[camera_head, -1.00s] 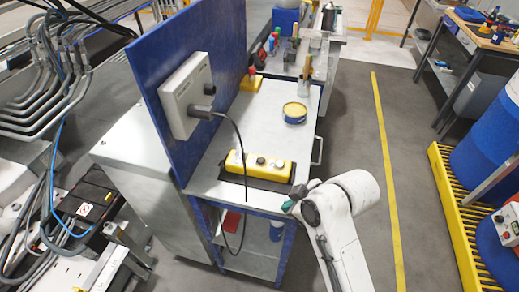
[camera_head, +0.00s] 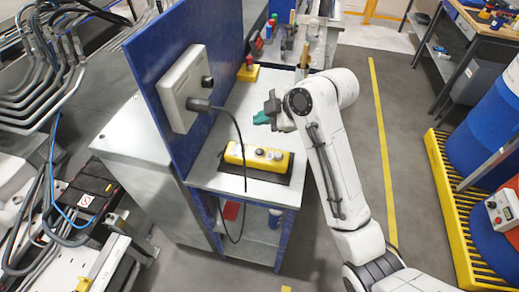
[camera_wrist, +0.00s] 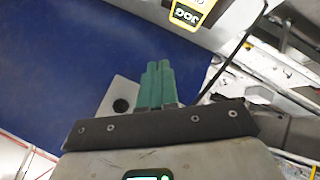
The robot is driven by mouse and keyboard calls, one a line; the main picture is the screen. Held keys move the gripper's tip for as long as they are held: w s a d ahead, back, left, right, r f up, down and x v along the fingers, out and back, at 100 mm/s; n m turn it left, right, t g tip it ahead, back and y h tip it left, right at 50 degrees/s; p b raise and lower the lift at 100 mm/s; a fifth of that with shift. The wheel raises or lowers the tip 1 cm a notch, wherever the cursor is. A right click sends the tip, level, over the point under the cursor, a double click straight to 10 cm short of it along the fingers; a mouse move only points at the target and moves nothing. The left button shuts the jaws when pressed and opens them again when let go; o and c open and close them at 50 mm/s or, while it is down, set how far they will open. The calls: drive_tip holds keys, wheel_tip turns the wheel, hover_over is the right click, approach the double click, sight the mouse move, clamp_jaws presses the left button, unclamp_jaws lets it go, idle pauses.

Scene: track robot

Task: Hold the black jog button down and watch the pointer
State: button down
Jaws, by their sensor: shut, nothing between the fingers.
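The yellow button box (camera_head: 257,158) lies near the front edge of the grey bench top, with small round buttons along its top. Its end with the JOG label shows at the top of the wrist view (camera_wrist: 187,14). I cannot make out which button is black. A grey box (camera_head: 187,90) is mounted on the blue upright panel, with a dark cable fitting. No pointer can be made out on it. My gripper (camera_head: 258,118) has teal fingers, closed together and empty, above the bench and beyond the button box in the head view. The fingers (camera_wrist: 158,66) point over the blue panel side in the wrist view.
The blue panel (camera_head: 160,55) stands along the bench's left side. A black cable (camera_head: 238,130) hangs from the grey box past the button box. A red knob on a yellow base (camera_head: 246,72) stands farther back. My arm covers the bench's right side.

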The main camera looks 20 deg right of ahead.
drive_tip(key=b, duration=0.6)
hover_over(262, 152)
wheel_tip(262, 152, down, 7)
drive_tip(key=shift+f+b, duration=0.45)
drive_tip(key=shift+f, duration=0.45)
drive_tip(key=shift+f, duration=0.1)
idle(1.1)
drive_tip(key=shift+f, duration=0.3)
